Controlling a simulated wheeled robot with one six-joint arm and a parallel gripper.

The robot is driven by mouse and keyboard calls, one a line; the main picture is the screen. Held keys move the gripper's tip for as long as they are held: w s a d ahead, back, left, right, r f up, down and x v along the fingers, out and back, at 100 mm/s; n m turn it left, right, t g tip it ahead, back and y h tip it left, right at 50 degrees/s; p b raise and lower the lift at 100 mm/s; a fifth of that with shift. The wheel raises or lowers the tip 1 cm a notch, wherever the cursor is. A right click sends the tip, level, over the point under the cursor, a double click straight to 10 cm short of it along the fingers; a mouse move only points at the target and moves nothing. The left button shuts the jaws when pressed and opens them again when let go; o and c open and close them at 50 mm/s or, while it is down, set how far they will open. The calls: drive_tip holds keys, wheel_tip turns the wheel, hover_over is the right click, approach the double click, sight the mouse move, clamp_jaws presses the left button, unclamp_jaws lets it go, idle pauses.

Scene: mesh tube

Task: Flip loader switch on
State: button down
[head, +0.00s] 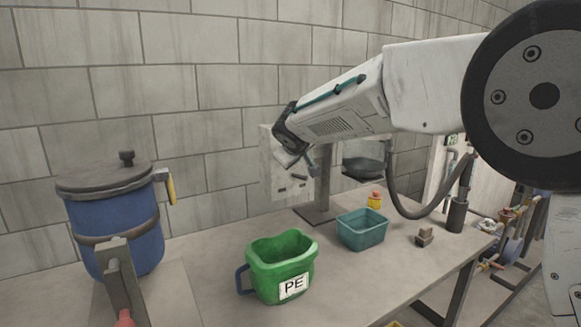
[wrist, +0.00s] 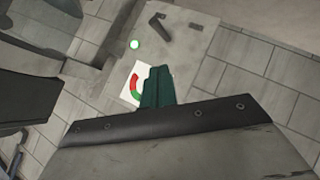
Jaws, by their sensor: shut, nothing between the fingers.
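A pale grey control panel (head: 268,178) is on the block wall behind the bench, partly hidden by my gripper (head: 303,166). In the wrist view the panel (wrist: 190,52) carries a dark lever-like switch (wrist: 160,27), a bright green lamp (wrist: 134,44) and a white label with a red and green arc (wrist: 135,84). No switch lettering is readable. My gripper's teal fingers (wrist: 157,86) are shut and empty, in front of the panel near the arc label. The lever is beyond the fingertips, apart from them in the picture.
A blue lidded tank (head: 117,225) stands at the left of the bench. A green tub marked PE (head: 282,265), a teal bin (head: 362,230), a small yellow bottle (head: 375,200) and a brown block (head: 424,236) stand on the bench. A dark hose (head: 408,211) hangs at the right.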

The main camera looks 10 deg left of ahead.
drive_tip(key=s+d+r, duration=0.2)
drive_tip(key=s, duration=0.1)
drive_tip(key=shift+d+r, duration=0.3)
drive_tip(key=shift+d, duration=0.05)
drive_tip(key=s+d+f+m+g+h, duration=0.2)
drive_tip(key=s+d+f+g, duration=0.15)
drive_tip(key=s+d, duration=0.55)
drive_tip(key=s+d+f+m+g+h, duration=0.25)
drive_tip(key=s+d+f, duration=0.35)
drive_tip(key=d, duration=0.4)
drive_tip(key=s+d+m+g, duration=0.1)
drive_tip(key=s+d+m, duration=0.1)
drive_tip(key=s+d, duration=0.5)
drive_tip(key=s+d+m+g+y, duration=0.1)
drive_tip(key=s+d, duration=0.5)
drive_tip(key=s, duration=0.8)
drive_tip(key=s+d+m+g+y, duration=0.1)
drive_tip(key=s+d+m, duration=0.2)
drive_tip(key=s+d, duration=0.4)
drive_tip(key=s, duration=0.3)
drive_tip(key=shift+s+d+f+m, duration=0.35)
drive_tip(key=shift+s, duration=0.05)
